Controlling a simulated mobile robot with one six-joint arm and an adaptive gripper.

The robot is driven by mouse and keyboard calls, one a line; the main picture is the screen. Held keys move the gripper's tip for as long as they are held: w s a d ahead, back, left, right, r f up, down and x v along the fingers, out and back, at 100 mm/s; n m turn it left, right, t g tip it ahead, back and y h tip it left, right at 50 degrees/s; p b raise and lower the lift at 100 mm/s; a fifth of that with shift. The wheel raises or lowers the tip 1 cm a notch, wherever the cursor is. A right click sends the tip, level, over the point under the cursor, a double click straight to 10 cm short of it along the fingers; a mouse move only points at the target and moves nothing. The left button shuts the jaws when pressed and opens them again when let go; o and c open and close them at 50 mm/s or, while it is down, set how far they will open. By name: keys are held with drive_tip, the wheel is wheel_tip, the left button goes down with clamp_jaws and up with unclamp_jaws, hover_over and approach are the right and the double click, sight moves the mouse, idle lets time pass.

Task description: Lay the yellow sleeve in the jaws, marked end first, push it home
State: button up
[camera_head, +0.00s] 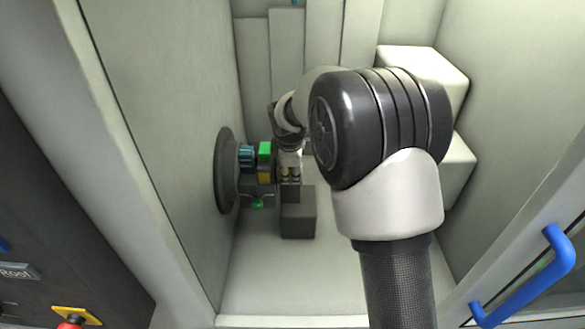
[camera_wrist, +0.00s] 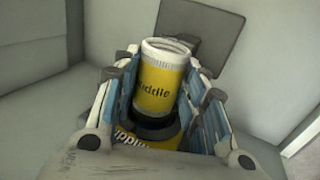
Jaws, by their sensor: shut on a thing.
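The yellow sleeve (camera_wrist: 162,88) is between the blue-lined fingers of my gripper (camera_wrist: 165,110) in the wrist view. It has a pale open end and dark lettering on its side. Below it are a dark ring and another yellow lettered part; I cannot tell whether they belong to the sleeve. In the head view my gripper (camera_head: 289,172) is beside the chuck (camera_head: 225,172) on the left wall. A bit of yellow (camera_head: 264,178) shows between the gripper and the chuck, beside the green-marked jaws (camera_head: 265,149). How far the sleeve sits in the jaws is hidden.
A dark grey block (camera_head: 299,222) stands just below my gripper. Pale boxes (camera_head: 425,68) stand at the right back. A blue handle (camera_head: 530,280) is at the lower right, and a red button (camera_head: 72,322) at the lower left. The front floor is clear.

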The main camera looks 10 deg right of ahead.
sight(279, 169)
drive_tip(key=shift+w+a, duration=0.2)
drive_tip(key=shift+a, duration=0.6)
drive_tip(key=shift+w+a, duration=0.15)
drive_tip(key=shift+a, duration=0.6)
drive_tip(key=o, duration=1.4)
drive_tip(key=shift+f, duration=0.15)
drive_tip(key=v, duration=1.2)
drive_tip(key=shift+w, duration=0.15)
drive_tip(key=shift+d, duration=0.1)
